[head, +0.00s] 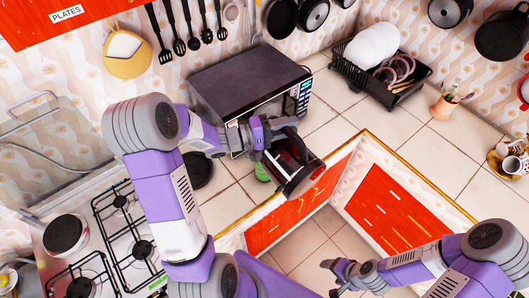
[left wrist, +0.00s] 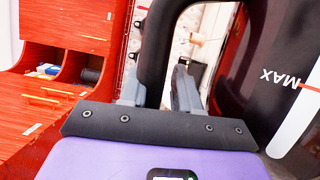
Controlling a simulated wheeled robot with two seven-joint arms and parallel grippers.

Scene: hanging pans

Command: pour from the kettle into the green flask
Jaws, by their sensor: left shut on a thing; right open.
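The kettle (head: 297,180) is dark with a clear window strip and hangs tilted above the counter in front of the microwave. My left gripper (head: 272,140) is shut on its black handle; the handle (left wrist: 155,50) and the body with a MAX mark (left wrist: 275,75) also show in the left wrist view, with the handle between the fingers (left wrist: 160,92). A small green part, seemingly the green flask (head: 262,173), shows just left of the kettle, mostly hidden by it. I cannot tell whether liquid flows. My right gripper (head: 340,279) is open and empty, low over the floor.
The microwave (head: 248,80) stands behind the kettle. A dark round thing (head: 198,170) lies left of it on the counter, and the gas stove (head: 125,235) is further left. A dish rack (head: 382,75) stands at the back. Tiled counter (head: 345,105) is free to the right.

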